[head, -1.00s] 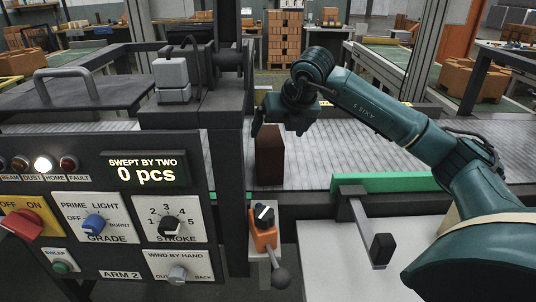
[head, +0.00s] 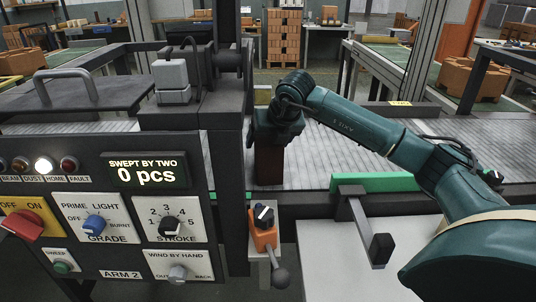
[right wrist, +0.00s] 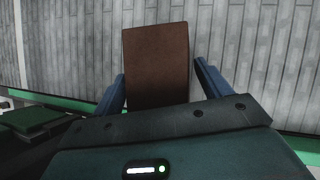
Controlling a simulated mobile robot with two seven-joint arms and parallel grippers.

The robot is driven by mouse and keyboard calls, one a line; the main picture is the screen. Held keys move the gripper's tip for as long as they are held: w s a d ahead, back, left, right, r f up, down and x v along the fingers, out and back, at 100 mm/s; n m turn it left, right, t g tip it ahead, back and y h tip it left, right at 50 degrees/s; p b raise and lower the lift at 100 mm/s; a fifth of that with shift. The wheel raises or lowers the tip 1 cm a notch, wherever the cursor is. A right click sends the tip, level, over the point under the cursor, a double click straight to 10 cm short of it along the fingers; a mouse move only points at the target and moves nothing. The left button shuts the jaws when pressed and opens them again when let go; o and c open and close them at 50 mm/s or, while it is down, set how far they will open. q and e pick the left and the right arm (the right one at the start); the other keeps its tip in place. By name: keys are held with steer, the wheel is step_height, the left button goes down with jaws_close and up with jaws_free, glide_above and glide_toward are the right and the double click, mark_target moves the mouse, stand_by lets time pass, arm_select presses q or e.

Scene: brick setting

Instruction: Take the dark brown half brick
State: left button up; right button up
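The dark brown half brick (head: 269,166) stands upright on the grey slatted conveyor, just right of the dark machine post. My right gripper (head: 275,138) is at the brick's top and hides its upper part in the head view. In the right wrist view the brick (right wrist: 157,62) lies between the two blue fingers of the right gripper (right wrist: 159,72). The fingers are apart, with a clear gap on the right side and the left finger close to the brick. My left gripper is not in view.
A control panel (head: 110,215) with knobs and a "0 pcs" display stands at the left. An orange lever box (head: 264,235) is in front of the brick. A green bar (head: 375,182) with a black handle edges the belt. The belt (head: 420,135) behind my arm is clear.

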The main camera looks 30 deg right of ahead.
steer(key=c, duration=1.2)
steer(key=shift+c, duration=0.3)
steer(key=shift+r, duration=0.1)
